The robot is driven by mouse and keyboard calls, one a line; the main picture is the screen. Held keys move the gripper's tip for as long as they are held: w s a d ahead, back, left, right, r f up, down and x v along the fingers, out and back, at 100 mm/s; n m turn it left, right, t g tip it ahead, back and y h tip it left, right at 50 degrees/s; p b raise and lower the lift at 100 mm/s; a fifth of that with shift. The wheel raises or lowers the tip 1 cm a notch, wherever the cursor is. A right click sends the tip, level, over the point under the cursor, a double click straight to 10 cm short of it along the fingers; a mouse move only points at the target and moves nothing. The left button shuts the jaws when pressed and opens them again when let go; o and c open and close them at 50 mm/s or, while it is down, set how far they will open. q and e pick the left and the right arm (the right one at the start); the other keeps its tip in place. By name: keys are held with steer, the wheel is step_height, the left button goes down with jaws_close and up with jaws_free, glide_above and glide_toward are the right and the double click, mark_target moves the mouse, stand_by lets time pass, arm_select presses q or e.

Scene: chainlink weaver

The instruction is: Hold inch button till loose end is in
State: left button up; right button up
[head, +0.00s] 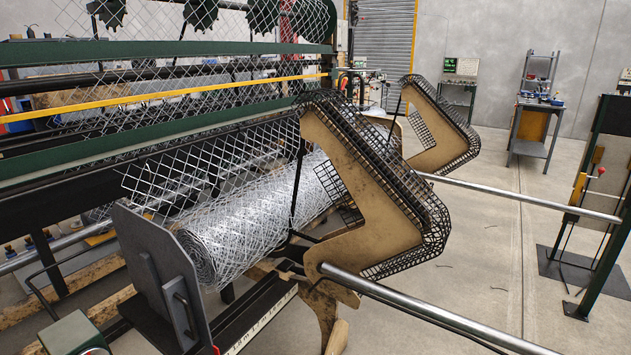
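A roll of silver chainlink mesh (265,225) lies in the cradle of the weaver, its near end beside an upright dark grey plate (165,270). A sheet of mesh (185,165) hangs above and behind the roll, with an open, jagged edge at its left. I cannot tell whether its loose end is tucked into the roll. A green box (72,333) is cut off at the bottom left, with a grey round part at its lower edge. I cannot make out an inch button. Neither of my grippers is in view.
Two tan angled arms (365,220) edged with black mesh stand beside the roll. Steel bars (430,315) extend right from the machine. A yellow rail (180,97) crosses its upper part. A dark green post (610,230) stands at right. The concrete floor between is mostly clear.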

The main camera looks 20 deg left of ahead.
steer(key=shift+s, duration=0.2)
jaws_close()
steer(key=shift+w+d, duration=0.1)
steer(key=shift+d, duration=0.05)
steer(key=shift+w, duration=0.1)
stand_by(1.5)
